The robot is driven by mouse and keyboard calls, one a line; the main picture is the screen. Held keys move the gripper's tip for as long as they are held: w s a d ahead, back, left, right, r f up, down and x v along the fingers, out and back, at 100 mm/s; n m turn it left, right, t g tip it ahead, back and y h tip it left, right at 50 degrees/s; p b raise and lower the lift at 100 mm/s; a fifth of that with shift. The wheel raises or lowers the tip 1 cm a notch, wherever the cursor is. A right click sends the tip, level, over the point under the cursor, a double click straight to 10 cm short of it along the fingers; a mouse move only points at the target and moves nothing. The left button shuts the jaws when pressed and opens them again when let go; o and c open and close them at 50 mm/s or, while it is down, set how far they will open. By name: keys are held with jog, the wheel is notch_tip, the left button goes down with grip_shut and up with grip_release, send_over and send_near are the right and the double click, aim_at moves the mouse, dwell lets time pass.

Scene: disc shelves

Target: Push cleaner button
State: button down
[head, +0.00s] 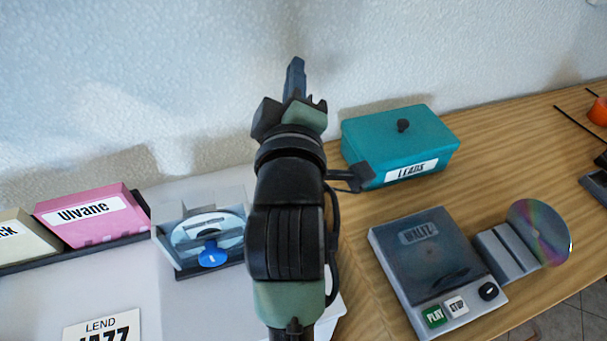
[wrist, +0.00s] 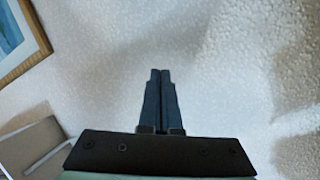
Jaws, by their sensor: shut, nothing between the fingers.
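A grey open-topped unit (head: 168,258) stands on the white surface left of my arm, with a silver disc (head: 190,232) in it. A round blue button-like piece (head: 212,258) sits at its front; I take this unit to be the cleaner, though no label is readable. My gripper (head: 296,66) is raised in front of the wall, above and to the right of the unit, and touches nothing. In the wrist view its dark fingers (wrist: 160,74) are together and empty, pointing at the wall. My arm passes close to the unit's right side.
A player (head: 380,245) with PLAY and STOP buttons is at right, beside a disc in a stand (head: 545,235). A teal lidded box (head: 362,150) stands behind it. Pink (head: 90,215) and cream (head: 22,235) cases and a LEND card (head: 100,328) are at left.

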jog(key=s+f+n+g+p, duration=0.8)
jog(key=n+p, duration=0.5)
jog(key=p, duration=1.3)
jog(key=shift+s+d+f+n+g+h, duration=0.15)
jog(key=shift+s+f+n+g+h, duration=0.2)
jog(key=shift+g, duration=0.35)
jog(key=shift+w+f, duration=0.1)
jog(key=shift+f, duration=0.1)
notch_tip(320, 180, down, 8)
jog(key=b, duration=0.8)
jog(key=shift+r, duration=0.1)
jog(key=shift+f+b, duration=0.3)
jog(key=shift+f, duration=0.05)
jog(key=shift+f, duration=0.4)
